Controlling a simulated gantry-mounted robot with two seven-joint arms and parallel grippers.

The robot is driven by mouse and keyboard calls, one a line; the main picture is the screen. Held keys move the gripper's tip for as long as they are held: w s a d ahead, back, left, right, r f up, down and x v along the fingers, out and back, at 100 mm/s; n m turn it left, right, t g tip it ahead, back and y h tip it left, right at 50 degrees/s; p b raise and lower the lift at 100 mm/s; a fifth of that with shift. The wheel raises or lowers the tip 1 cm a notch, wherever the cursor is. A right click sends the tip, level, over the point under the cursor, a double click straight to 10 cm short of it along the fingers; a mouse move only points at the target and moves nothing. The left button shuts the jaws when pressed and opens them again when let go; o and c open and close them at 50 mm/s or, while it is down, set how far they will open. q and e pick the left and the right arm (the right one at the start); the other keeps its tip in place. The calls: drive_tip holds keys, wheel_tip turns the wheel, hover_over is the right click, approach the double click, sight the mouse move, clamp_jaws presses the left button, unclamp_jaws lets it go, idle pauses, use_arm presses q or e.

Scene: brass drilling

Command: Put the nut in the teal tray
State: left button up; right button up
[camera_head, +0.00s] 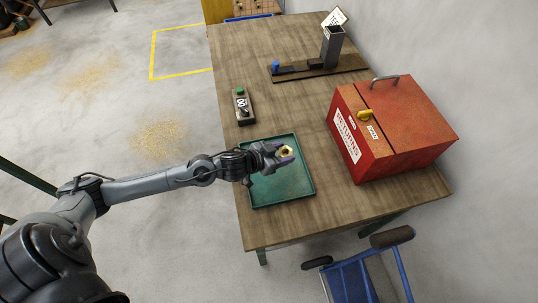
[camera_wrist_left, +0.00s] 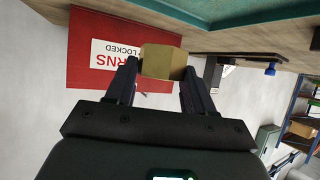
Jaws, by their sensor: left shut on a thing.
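The brass nut (camera_head: 286,151) is held between the fingers of my left gripper (camera_head: 280,157), over the teal tray. In the left wrist view the nut (camera_wrist_left: 163,62) sits between the two dark fingertips of the left gripper (camera_wrist_left: 160,75). The teal tray (camera_head: 285,198) lies flat on the table, near its left edge, and its bottom looks empty. Part of the tray (camera_wrist_left: 250,10) also shows at the top of the left wrist view. My left arm comes in from the left across the tray's edge. The right gripper does not show.
A red returns box (camera_head: 400,125) with a handle stands right of the tray. A control box with a green button (camera_head: 241,107) lies behind the tray. A fixture on a dark base (camera_head: 322,66) stands at the back of the wooden table (camera_head: 290,110). A blue cart (camera_head: 365,275) stands in front.

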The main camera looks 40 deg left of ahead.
use_arm(q)
drive_tip(key=a+f, duration=0.1)
drive_tip(key=a, duration=0.1)
drive_tip(key=a+f, duration=0.1)
drive_tip(key=a, duration=0.1)
drive_tip(key=a+f, duration=0.1)
drive_tip(key=a, duration=0.1)
drive_tip(key=shift+w+a+f, duration=0.1)
drive_tip(key=shift+w+f, duration=0.2)
drive_tip(key=shift+w, duration=0.05)
drive_tip(key=shift+f+b, duration=0.5)
drive_tip(key=shift+f, duration=1.5)
drive_tip(key=shift+f, duration=0.15)
drive_tip(key=o, duration=1.4)
drive_tip(key=shift+c, duration=0.2)
